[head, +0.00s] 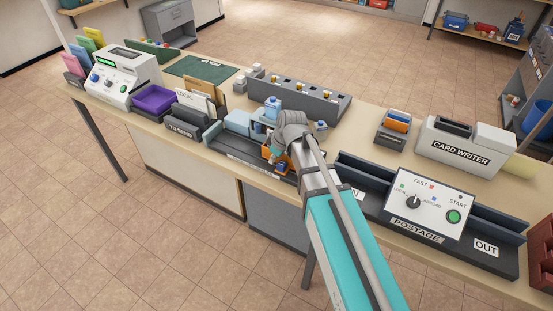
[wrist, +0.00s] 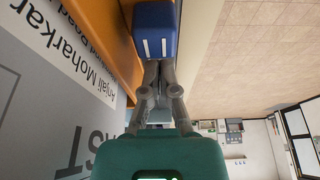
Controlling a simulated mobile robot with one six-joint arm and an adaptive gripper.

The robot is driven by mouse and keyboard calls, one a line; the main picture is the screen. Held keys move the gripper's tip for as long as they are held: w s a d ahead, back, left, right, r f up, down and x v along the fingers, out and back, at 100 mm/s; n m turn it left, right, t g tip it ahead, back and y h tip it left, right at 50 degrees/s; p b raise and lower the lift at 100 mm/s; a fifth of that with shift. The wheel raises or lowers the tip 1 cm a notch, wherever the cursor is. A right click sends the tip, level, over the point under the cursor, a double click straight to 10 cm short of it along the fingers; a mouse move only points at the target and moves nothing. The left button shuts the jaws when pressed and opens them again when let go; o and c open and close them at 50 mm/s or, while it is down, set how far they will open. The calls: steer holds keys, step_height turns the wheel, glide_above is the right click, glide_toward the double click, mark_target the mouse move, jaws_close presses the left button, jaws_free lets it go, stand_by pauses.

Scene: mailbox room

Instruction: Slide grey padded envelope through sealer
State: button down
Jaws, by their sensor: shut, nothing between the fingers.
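In the wrist view a grey envelope (wrist: 45,110) fills the left side, with a printed name and large block letters on its face. An orange part (wrist: 100,25) lies over its upper edge, and a blue block (wrist: 155,30) with two white stripes adjoins the orange part. My gripper (wrist: 154,66) is shut and empty, its fingertips close by the blue block; contact cannot be told. In the head view my gripper (head: 277,155) is at the orange part (head: 266,154) in the long dark trough near the counter's front edge. My arm hides part of it, and the envelope is hard to make out there.
The postage machine (head: 431,204) stands right of my arm, with the card writer (head: 461,149) behind it. Left of the trough are a "to send" holder (head: 183,133) and a purple tray (head: 153,99). A grey rack (head: 300,98) stands behind. Open floor lies in front.

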steer(key=shift+w+a, duration=0.8)
steer(key=shift+a, duration=0.35)
steer(key=p+v, duration=0.2)
steer(key=shift+s+r, duration=0.25)
steer(key=shift+r, duration=0.1)
steer(key=w+p+v, duration=0.1)
steer(key=p+v, duration=0.6)
steer(key=shift+s, duration=0.5)
steer(key=shift+d+r, duration=0.15)
steer(key=shift+d, duration=0.05)
steer(key=s+d+m, duration=0.1)
steer(key=d+m, duration=0.1)
steer(key=d, duration=0.2)
steer(key=s+d+m+h, duration=0.1)
steer(key=s+d+m, duration=0.1)
steer(key=d, duration=0.2)
steer(key=s+d+f+m+h, duration=0.1)
steer(key=s+d+m, duration=0.1)
steer(key=d, duration=0.3)
steer(key=shift+m+g, duration=0.3)
steer(key=s+d+m+g+h, duration=0.1)
steer(key=s+d+m, duration=0.5)
steer(key=d, duration=0.4)
